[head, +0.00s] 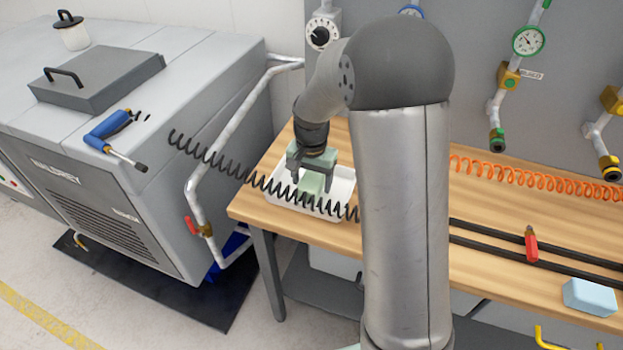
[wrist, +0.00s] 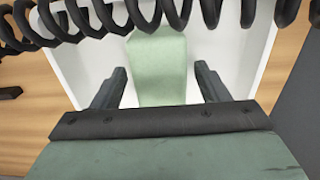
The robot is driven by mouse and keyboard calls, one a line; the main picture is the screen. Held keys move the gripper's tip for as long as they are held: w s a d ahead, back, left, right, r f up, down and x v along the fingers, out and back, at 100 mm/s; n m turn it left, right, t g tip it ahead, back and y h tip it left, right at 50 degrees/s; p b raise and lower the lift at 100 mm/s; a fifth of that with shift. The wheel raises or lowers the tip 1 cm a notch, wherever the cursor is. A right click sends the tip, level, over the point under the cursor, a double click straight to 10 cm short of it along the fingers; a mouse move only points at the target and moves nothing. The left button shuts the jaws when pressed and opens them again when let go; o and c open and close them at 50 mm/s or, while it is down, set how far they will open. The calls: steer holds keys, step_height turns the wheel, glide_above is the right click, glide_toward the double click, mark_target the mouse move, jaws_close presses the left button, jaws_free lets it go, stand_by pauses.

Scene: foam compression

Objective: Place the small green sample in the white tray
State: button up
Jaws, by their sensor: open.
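The small green sample (head: 313,183) is a pale green block inside the white tray (head: 346,178), which stands at the left end of the wooden table. In the wrist view the sample (wrist: 158,62) lies on the floor of the tray (wrist: 232,52). My gripper (head: 312,168) is over the tray, pointing down. In the wrist view the fingers of my gripper (wrist: 161,76) are spread, one on each side of the sample, with a visible gap on both sides. The sample's exact height relative to the fingertips is hard to tell.
A black coiled hose (head: 237,172) crosses in front of the tray and the top of the wrist view. A light blue block (head: 590,297), black rails (head: 540,256) and a red-handled tool (head: 531,245) are on the table to the right. A grey machine (head: 110,180) stands left.

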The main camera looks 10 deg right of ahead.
mark_target(311, 179)
step_height(311, 179, up, 12)
steer(key=s+f+n, duration=0.2)
steer(key=s+n, duration=0.1)
steer(key=s, duration=0.9)
steer(key=s+f+n, duration=0.1)
steer(key=s+n, duration=0.3)
steer(key=s, duration=0.9)
steer(key=shift+s+a+f+t+b, duration=0.15)
steer(key=shift+s+f+t+b, duration=0.2)
steer(key=shift+b, duration=0.1)
